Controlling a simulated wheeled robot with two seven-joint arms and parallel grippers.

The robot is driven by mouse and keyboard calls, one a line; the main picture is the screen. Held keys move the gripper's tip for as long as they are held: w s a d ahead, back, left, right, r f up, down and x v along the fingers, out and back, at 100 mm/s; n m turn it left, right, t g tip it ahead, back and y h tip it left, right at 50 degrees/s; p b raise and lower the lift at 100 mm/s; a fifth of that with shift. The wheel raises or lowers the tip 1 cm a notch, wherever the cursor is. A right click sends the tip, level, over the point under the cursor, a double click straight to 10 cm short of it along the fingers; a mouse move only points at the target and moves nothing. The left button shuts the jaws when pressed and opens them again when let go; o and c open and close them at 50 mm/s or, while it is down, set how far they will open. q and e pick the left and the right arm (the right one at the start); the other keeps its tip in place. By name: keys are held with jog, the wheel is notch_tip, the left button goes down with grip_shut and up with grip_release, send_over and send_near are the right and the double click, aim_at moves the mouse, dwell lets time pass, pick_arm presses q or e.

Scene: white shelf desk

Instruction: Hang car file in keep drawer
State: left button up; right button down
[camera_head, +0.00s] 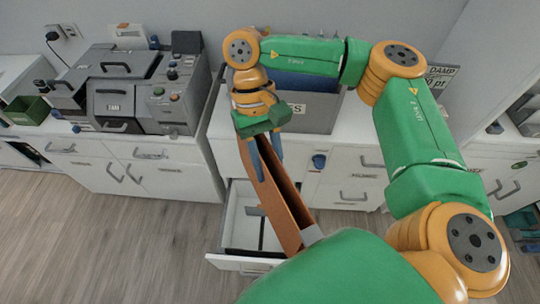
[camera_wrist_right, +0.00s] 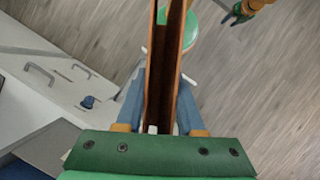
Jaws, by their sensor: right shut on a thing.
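My right gripper (camera_head: 264,160) is shut on a long brown file (camera_head: 282,208), which hangs tilted below its fingers. The file is over or beside an open white drawer (camera_head: 238,225); I cannot tell whether its lower end is inside. In the right wrist view, the blue-grey fingers of the gripper (camera_wrist_right: 162,110) press on both sides of the brown file (camera_wrist_right: 154,75), whose two panels stand slightly apart. A light grey piece (camera_head: 311,235) shows at the file's lower end. My left gripper (camera_wrist_right: 240,12) shows small at the top of the wrist view, away from the file; its jaws look parted.
A grey box with blue contents (camera_head: 305,82) stands on the white counter behind my right arm. Grey machines (camera_head: 130,95) stand on the left counter. Closed drawers with handles (camera_head: 350,180) lie right of the open drawer. The wooden floor (camera_head: 120,250) at the left is clear.

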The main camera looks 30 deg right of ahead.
pick_arm(q)
notch_tip(320, 180, down, 37)
jog(key=w+a+t+b, duration=0.1)
jog(key=w+a+b, duration=0.2)
jog(key=b, duration=3.3)
jog(key=w+d+b, duration=0.2)
jog(key=w+b, duration=0.1)
jog(key=shift+w+d+f, duration=0.25)
jog(key=shift+d+f, duration=0.05)
jog(key=shift+f, duration=0.05)
pick_arm(e)
jog(key=w+a+f+m+t+y, duration=0.1)
jog(key=f+m, duration=1)
jog(key=f, duration=1.1)
jog(key=w+a+f+m+t+y, duration=0.1)
jog(key=w+f+m+t, duration=0.3)
jog(key=f+m, duration=0.8)
notch_tip(320, 180, down, 12)
jog(key=shift+w+a+r+m+t+y, duration=0.25)
jog(key=shift+t+y, duration=0.45)
jog(key=shift+t, duration=0.4)
